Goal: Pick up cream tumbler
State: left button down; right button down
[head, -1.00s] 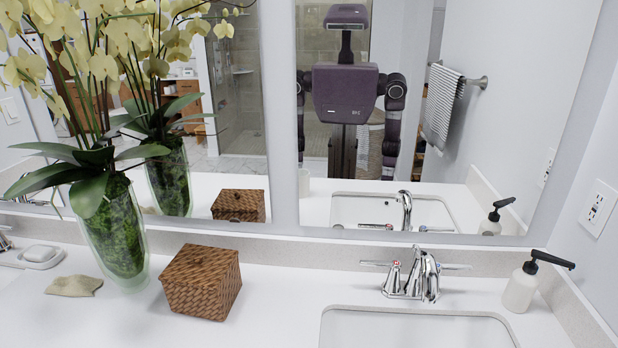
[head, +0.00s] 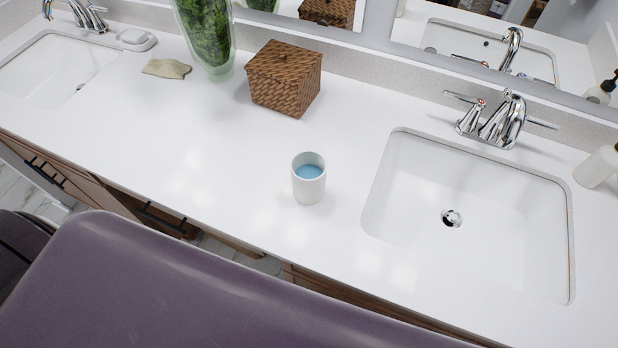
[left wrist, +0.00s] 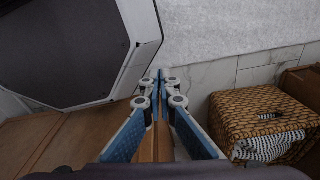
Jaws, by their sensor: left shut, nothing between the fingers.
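The cream tumbler (head: 309,190) stands upright on the white countertop (head: 215,185) in the head view, left of the right-hand sink. It is open at the top and has a blue inside or content. My left gripper (left wrist: 159,78) shows only in the left wrist view. It is shut and empty, low down beside wooden furniture and away from the tumbler. My right gripper is in neither view.
A chrome faucet (head: 497,118) is beyond the sink (head: 468,215). A wicker basket (left wrist: 262,122) is right of my left gripper.

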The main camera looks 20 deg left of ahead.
aim_at(308, 168)
jog(key=k+l, duration=0.1)
jog(key=k, duration=0.95)
